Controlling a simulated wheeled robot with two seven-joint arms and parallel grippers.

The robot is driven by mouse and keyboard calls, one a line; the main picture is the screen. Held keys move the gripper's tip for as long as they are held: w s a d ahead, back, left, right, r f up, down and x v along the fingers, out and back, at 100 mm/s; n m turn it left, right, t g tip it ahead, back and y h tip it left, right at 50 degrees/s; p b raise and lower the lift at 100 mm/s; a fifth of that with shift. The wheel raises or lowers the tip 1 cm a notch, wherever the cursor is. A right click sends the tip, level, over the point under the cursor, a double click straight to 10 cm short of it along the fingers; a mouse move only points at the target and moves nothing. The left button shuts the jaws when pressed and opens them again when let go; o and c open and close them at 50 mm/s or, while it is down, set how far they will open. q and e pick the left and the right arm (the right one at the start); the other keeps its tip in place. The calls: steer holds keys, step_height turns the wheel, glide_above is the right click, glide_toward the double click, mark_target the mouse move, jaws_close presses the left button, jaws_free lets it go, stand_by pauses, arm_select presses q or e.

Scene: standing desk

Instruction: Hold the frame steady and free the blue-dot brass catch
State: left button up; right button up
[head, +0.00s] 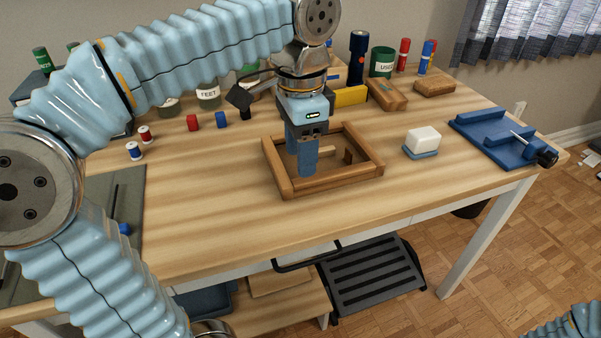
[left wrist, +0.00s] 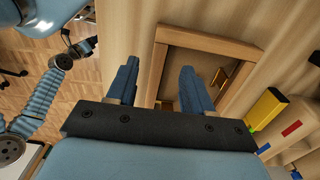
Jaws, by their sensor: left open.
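The wooden frame (head: 345,183) lies flat on the desk in the middle of the head view. My left gripper (head: 303,168) points down over its left part, with open fingers. In the left wrist view the fingers (left wrist: 160,75) are spread with nothing gripped between them, and the frame (left wrist: 205,40) shows beyond them. A small brass-coloured piece (left wrist: 219,77) is inside the frame there, right of the right finger; it looks like a catch. I see no blue dot. The frame's left inside is partly hidden by my gripper. My right arm (head: 568,325) shows only at the head view's lower right corner.
A yellow block (head: 350,96), wooden blocks (head: 386,94), a flashlight (head: 358,55) and jars (head: 208,96) stand behind. The desk in front of the frame is clear.

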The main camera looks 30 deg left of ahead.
mark_target(300, 181)
arm_select(q)
step_height(300, 181, down, 5)
steer(key=shift+f+b, duration=0.2)
steer(key=shift+b, duration=0.1)
